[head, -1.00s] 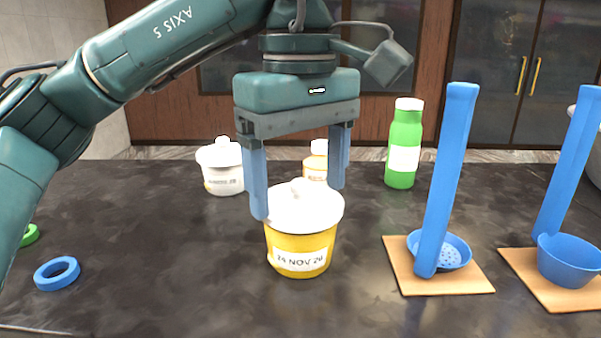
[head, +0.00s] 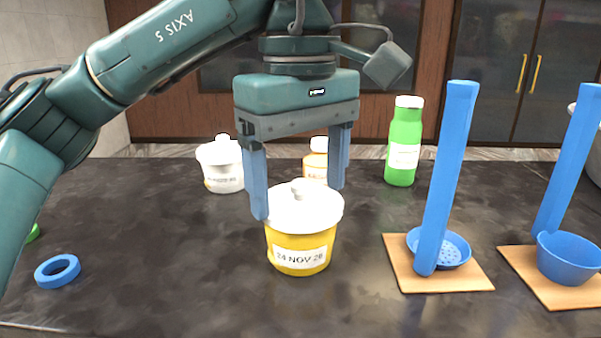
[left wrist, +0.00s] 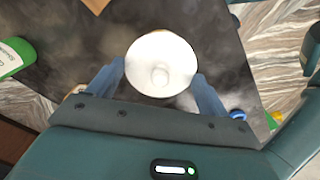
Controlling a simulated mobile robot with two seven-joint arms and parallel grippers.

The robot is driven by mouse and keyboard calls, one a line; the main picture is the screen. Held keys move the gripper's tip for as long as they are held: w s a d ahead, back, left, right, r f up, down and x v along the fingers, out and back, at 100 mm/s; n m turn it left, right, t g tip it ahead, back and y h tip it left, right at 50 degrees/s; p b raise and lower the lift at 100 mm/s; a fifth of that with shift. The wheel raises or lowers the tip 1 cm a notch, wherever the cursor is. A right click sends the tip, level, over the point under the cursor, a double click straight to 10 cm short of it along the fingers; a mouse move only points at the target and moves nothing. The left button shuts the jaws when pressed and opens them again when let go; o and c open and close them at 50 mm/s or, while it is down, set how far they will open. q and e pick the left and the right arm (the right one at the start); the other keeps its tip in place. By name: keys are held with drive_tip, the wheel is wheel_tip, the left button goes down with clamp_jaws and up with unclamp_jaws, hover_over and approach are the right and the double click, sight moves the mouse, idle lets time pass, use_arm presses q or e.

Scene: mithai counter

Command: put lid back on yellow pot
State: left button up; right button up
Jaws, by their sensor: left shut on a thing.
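The yellow pot (head: 299,243), with a white date label, stands upright on the dark counter in the middle of the head view. Its white knobbed lid (head: 318,210) is at the pot's mouth and looks about level; whether it is fully seated I cannot tell. My left gripper (head: 298,203) points down from above, its blue fingers at opposite sides of the lid, shut on it. In the left wrist view the round lid (left wrist: 150,57) lies between the fingers (left wrist: 159,72) and hides nearly all of the pot. My right gripper is not in view.
A white lidded pot (head: 222,170) and an orange-labelled bottle (head: 318,163) stand behind. A green bottle (head: 401,140) is at the back right. Blue ladles (head: 444,190) (head: 569,258) rest on wooden boards at right. A blue ring (head: 58,271) lies at left. The counter's front is clear.

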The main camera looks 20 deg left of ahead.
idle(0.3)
use_arm(q)
drive_tip(key=o, duration=0.8)
drive_tip(key=shift+c, duration=0.2)
drive_tip(key=shift+o, duration=0.8)
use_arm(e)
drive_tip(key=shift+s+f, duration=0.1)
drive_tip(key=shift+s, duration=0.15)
use_arm(q)
drive_tip(key=shift+r+p, duration=1.35)
drive_tip(key=shift+p, duration=0.05)
drive_tip(key=shift+r+p, duration=0.5)
drive_tip(key=shift+r, duration=1.7)
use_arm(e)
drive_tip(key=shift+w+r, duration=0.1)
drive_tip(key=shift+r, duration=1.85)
